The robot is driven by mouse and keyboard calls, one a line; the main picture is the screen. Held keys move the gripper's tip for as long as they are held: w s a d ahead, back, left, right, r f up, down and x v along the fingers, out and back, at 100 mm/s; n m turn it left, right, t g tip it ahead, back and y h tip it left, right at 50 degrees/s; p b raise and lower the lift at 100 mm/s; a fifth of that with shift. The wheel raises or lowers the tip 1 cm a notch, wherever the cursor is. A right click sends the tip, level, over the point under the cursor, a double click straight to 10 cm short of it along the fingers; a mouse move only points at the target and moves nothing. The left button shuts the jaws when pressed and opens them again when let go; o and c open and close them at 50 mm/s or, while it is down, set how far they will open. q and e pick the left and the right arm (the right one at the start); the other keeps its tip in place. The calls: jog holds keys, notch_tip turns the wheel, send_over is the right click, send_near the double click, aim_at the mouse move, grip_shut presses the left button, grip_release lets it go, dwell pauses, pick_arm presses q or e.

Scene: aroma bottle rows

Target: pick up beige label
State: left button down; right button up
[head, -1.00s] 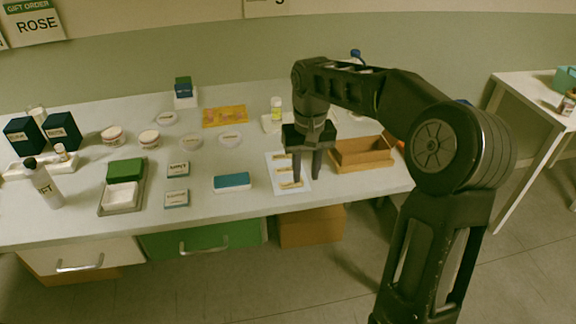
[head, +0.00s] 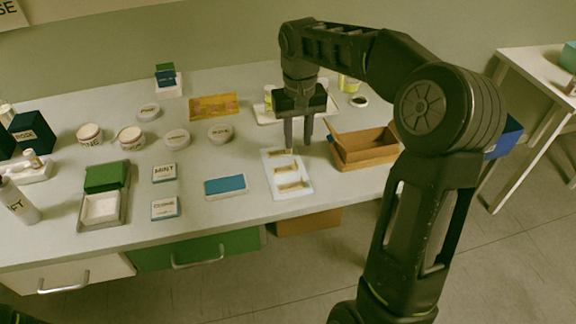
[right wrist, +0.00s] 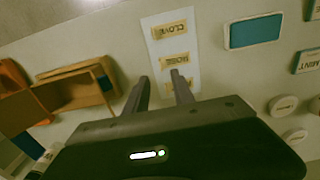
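A white sheet (head: 276,189) lies on the table with three beige labels in a column. The far label (head: 279,153) is partly behind a fingertip, the middle label (head: 286,170) and near label (head: 292,187) are clear. In the right wrist view the labels read CLOVE (right wrist: 170,29) and ROSE (right wrist: 174,59); the third (right wrist: 181,84) is partly hidden by my gripper. My right gripper (head: 298,149) is open and empty, pointing down at the sheet's far end. In the right wrist view its fingers (right wrist: 158,88) are spread near the third label. My left gripper is not in view.
An open cardboard box (head: 365,161) stands close right of the sheet. A blue-topped block (head: 226,186) lies to its left. Behind the gripper is a white tray (head: 262,116) with a bottle. Round tins and a green-lidded tray (head: 104,205) are further left.

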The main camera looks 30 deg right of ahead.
aim_at(296, 160)
jog(key=shift+f, duration=1.05)
jog(key=shift+w+f+p, duration=0.2)
jog(key=shift+f+p, duration=0.3)
jog(key=shift+f, duration=2.1)
jog(key=shift+c, duration=0.2)
grip_shut()
